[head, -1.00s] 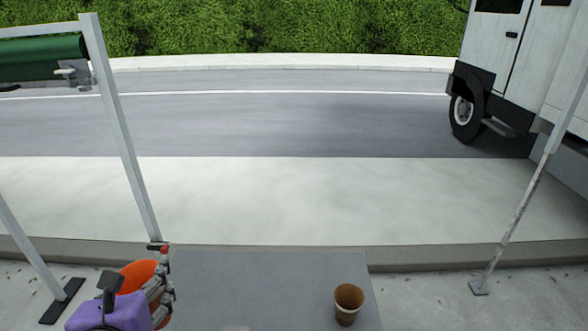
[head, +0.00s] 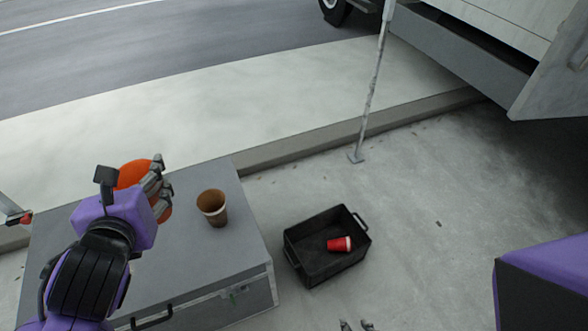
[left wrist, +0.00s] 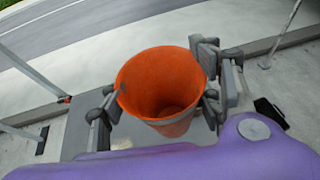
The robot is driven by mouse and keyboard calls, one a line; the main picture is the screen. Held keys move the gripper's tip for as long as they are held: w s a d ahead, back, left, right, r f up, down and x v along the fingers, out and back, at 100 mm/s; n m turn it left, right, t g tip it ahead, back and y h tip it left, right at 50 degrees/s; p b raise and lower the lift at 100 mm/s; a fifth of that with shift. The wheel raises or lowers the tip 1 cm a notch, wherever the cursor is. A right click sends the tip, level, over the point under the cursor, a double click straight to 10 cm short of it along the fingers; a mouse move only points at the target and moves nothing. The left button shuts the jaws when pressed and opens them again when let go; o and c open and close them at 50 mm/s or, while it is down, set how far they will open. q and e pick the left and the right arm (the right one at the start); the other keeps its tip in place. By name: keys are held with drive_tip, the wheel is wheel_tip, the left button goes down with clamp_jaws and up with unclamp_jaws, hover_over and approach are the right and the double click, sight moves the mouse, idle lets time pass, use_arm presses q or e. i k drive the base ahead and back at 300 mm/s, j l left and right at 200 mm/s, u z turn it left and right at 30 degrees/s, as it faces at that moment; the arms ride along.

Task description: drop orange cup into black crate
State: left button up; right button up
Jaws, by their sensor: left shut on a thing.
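The orange cup (left wrist: 160,80) is upright between the fingers of my left gripper (left wrist: 163,92) in the left wrist view, its open mouth facing up. In the head view my left gripper (head: 160,188) is shut on the orange cup (head: 130,174) over the grey box; the gripper partly hides the cup. The black crate (head: 337,271) stands on the ground right of the box, open at the top, with a red cup (head: 339,244) lying in it. Grey tips of my right gripper (head: 356,325) just show at the bottom edge; its opening is unclear.
A brown paper cup (head: 213,208) stands on the grey box (head: 190,265), to the right of my left gripper. A thin metal post (head: 371,95) stands behind the crate. A pale truck (head: 490,25) is at the upper right. Pavement around the crate is clear.

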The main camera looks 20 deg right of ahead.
sight(309, 252)
drive_tip(key=l+z, duration=0.25)
drive_tip(key=l, duration=1.25)
drive_tip(key=i+l, duration=0.15)
drive_tip(key=l, duration=0.5)
